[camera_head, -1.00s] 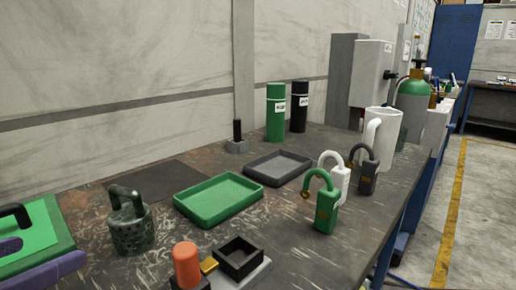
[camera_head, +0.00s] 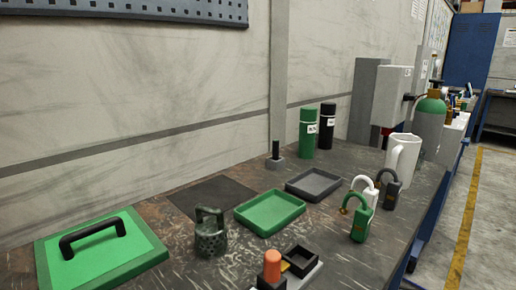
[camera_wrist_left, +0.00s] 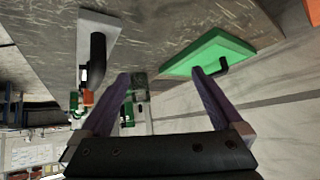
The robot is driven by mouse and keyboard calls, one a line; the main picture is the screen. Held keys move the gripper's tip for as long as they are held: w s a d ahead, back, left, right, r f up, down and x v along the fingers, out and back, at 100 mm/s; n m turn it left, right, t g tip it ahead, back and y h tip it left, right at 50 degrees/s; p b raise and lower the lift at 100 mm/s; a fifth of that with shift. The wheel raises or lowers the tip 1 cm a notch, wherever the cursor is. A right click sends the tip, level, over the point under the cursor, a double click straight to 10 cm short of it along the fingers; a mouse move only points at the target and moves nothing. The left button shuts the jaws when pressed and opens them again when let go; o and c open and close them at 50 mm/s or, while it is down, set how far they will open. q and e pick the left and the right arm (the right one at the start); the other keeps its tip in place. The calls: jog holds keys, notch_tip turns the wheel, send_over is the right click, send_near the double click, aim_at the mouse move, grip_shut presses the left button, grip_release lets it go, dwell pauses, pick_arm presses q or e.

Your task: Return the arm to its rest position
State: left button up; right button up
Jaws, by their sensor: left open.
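My left gripper (camera_wrist_left: 161,76) shows in the left wrist view with its two purple fingers spread wide and nothing between their tips. That view is upside down, with the bench top along its upper edge. A green board with a black handle (camera_wrist_left: 207,52) lies beyond the right-hand finger, apart from it. The same green board (camera_head: 140,250) lies at the lower left in the head view. A pale plate with a black upright handle (camera_wrist_left: 84,42) is beyond the left-hand finger. Neither gripper shows in the head view.
A green cylinder (camera_head: 307,135) stands near the wall. Open floor (camera_head: 490,220) is at the right.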

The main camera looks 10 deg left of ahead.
pick_arm(q)
jog(key=s+d+r+m+g+p, duration=0.1)
jog(key=s+d+r+g+p, duration=0.5)
jog(key=s+r+p, duration=0.5)
notch_tip(320, 180, up, 34)
jog(key=w+p, duration=0.2)
jog(key=p, duration=3.3)
jog(key=shift+a+t+h, duration=0.3)
jog(key=shift+a, duration=0.05)
